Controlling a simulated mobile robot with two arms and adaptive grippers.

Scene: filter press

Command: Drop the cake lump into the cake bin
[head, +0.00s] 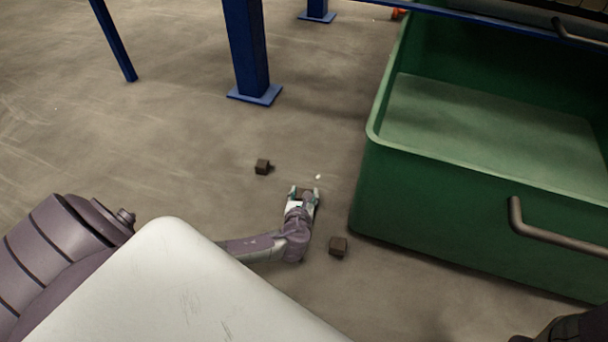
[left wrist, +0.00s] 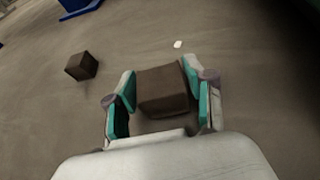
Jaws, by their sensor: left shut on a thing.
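My left gripper (head: 304,192) is low over the floor, left of the bin, in the head view. It is shut on a dark brown cake lump (left wrist: 163,90), which sits between its teal finger pads in the left wrist view. Two more brown lumps lie on the floor: one (head: 262,167) up and left of the gripper, also in the left wrist view (left wrist: 81,66), and one (head: 338,246) below and right of it. The green cake bin (head: 440,205) stands at the right, open at the top, and its visible floor looks empty. My right gripper is not in view.
Blue steel posts (head: 247,50) with foot plates stand at the back. A blue beam (head: 470,17) crosses above the bin's far side. A grey handle (head: 555,235) sticks out of the bin's near wall. A small white bit (head: 318,177) lies near the gripper. The floor at left is clear.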

